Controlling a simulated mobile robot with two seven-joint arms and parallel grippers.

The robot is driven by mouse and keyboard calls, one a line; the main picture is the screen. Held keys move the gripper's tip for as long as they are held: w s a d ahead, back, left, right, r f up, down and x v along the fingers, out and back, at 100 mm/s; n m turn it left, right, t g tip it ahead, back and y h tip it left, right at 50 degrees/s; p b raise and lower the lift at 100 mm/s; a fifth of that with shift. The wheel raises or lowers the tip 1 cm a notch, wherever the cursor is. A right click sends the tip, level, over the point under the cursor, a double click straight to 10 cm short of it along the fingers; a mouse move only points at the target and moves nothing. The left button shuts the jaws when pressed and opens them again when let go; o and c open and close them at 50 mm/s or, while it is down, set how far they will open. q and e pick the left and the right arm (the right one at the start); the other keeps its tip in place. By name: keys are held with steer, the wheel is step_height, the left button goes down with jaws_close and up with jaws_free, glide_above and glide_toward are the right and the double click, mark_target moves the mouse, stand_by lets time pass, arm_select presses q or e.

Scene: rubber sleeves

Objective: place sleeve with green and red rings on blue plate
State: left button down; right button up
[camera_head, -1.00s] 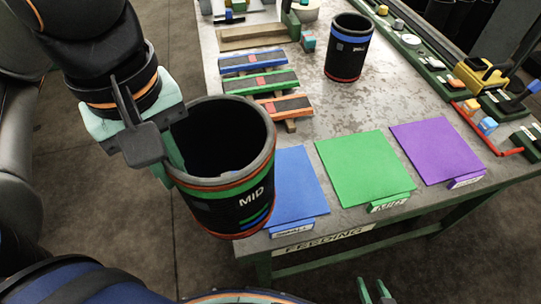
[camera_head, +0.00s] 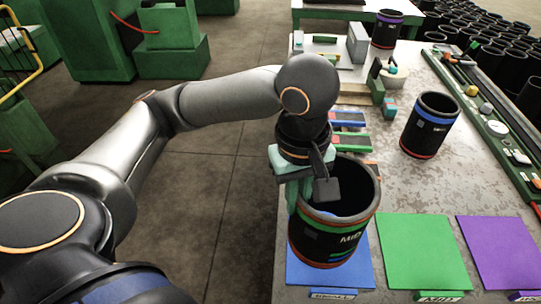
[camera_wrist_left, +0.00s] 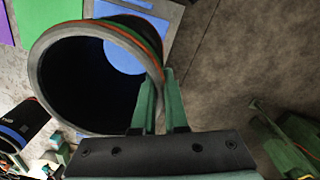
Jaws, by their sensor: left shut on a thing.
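My right gripper is not in view.
A green plate (camera_head: 420,250) and a purple plate (camera_head: 498,250) lie to the right. Another black sleeve (camera_head: 430,125) with a blue ring stands upright behind them. Small coloured blocks and racks lie behind the held sleeve. The table's left edge is close to the blue plate.

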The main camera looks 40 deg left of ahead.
arm_select(q)
steer(key=w+d+f+b, duration=0.1)
steer(key=w+f, duration=0.3)
steer(key=f, duration=0.4)
steer(key=shift+w+f+b, duration=0.15)
steer(key=shift+f+b, duration=0.05)
steer(key=shift+b, duration=0.15)
steer(key=shift+d, duration=0.1)
steer(key=c, duration=1.4)
jaws_free()
steer(key=shift+f, duration=0.2)
steer(key=o, duration=0.5)
steer(key=shift+c, duration=0.2)
